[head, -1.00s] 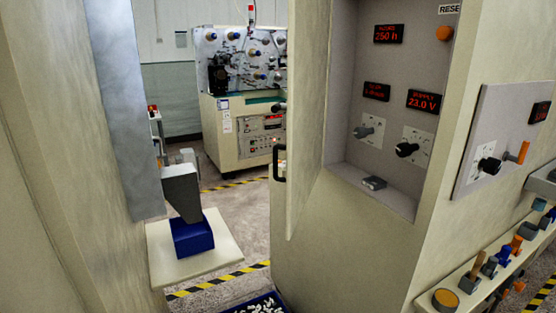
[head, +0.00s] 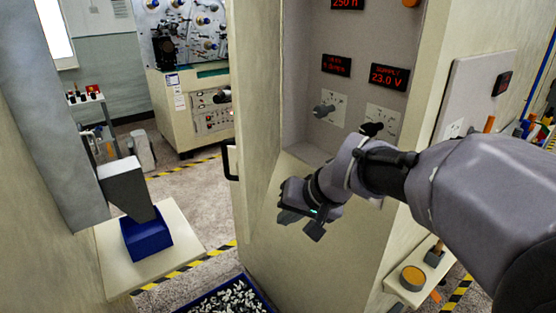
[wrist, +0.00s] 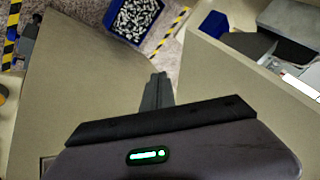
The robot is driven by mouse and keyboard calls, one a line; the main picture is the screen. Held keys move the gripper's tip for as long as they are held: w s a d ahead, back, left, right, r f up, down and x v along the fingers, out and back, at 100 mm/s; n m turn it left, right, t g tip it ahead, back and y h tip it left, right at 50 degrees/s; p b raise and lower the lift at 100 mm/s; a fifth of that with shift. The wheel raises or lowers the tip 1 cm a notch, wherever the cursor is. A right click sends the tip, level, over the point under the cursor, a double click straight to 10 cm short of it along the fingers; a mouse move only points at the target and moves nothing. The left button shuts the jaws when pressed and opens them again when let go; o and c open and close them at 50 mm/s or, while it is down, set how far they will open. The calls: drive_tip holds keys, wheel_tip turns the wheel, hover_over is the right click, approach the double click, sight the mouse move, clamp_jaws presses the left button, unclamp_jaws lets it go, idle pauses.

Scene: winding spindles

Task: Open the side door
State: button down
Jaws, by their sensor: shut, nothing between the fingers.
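A black bar handle (head: 228,161) sticks out from the left edge of the cream cabinet (head: 330,270) in the head view. The side door that it seems to belong to faces away from me, so I cannot see its face or whether it stands ajar. My gripper (head: 301,222) is in front of the cabinet's front face, below the recessed panel, to the right of the handle and apart from it. In the wrist view my gripper (wrist: 159,82) is shut and empty, above a cream surface. The handle cannot be made out there.
A blue bin of small metal parts (head: 201,303) stands on the floor by the cabinet. A cream ledge (head: 110,262) with a blue box (head: 147,237) juts out at left. Between them is a floor gap with striped tape. Another machine (head: 190,115) stands behind.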

drive_tip(key=a, duration=0.1)
drive_tip(key=w+a, duration=0.1)
drive_tip(key=a, duration=0.1)
drive_tip(key=a+f, duration=0.1)
drive_tip(key=shift+w+a, duration=0.25)
